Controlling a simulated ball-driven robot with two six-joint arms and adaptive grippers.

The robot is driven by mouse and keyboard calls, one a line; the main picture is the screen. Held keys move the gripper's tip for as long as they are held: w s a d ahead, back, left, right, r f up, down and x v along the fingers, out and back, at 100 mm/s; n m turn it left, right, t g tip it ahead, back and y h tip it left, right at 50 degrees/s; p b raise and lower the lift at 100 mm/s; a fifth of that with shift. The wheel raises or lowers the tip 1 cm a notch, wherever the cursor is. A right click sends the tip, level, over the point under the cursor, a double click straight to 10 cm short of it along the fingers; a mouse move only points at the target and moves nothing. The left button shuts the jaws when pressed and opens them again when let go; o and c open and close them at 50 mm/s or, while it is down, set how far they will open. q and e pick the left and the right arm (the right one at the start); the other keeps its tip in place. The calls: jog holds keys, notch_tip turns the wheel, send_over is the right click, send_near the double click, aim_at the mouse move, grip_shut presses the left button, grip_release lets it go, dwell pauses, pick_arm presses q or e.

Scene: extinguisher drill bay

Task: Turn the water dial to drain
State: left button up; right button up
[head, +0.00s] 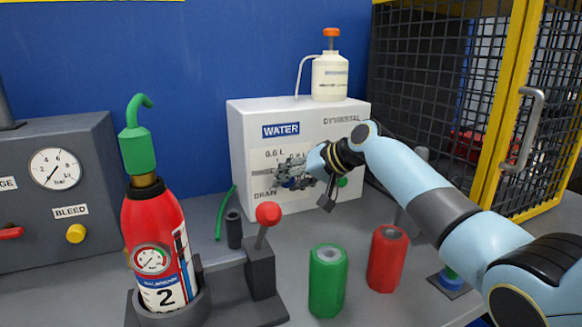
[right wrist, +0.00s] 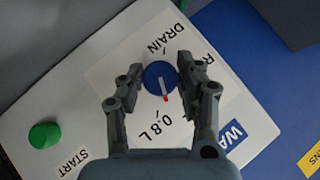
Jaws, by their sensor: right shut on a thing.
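The white water unit (head: 245,165) stands against the blue wall, labelled WATER. In the right wrist view its blue dial (right wrist: 157,72) sits on a white label between DRAIN and a volume mark, which reads like 0.8 L. The dial's white pointer with a red tip points toward the volume mark, away from DRAIN. My right gripper (head: 283,171) is at the unit's front and hides the dial in the head view. My left gripper is not in view.
A green START button (right wrist: 44,135) is on the unit's front. A red extinguisher (head: 150,235), a red-knobbed lever (head: 267,213), a green cylinder (head: 327,285) and a red cylinder (head: 386,260) stand in front. A white bottle (head: 330,78) tops the unit. A yellow-framed mesh cage (head: 515,90) is right.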

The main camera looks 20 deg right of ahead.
jog(key=shift+n+h+p, duration=0.6)
jog(key=shift+h+p, duration=0.3)
jog(key=shift+p, duration=0.6)
jog(key=o, duration=1.1)
jog(key=shift+o, duration=0.2)
jog(key=v, duration=1.2)
jog(key=shift+w+r, duration=0.1)
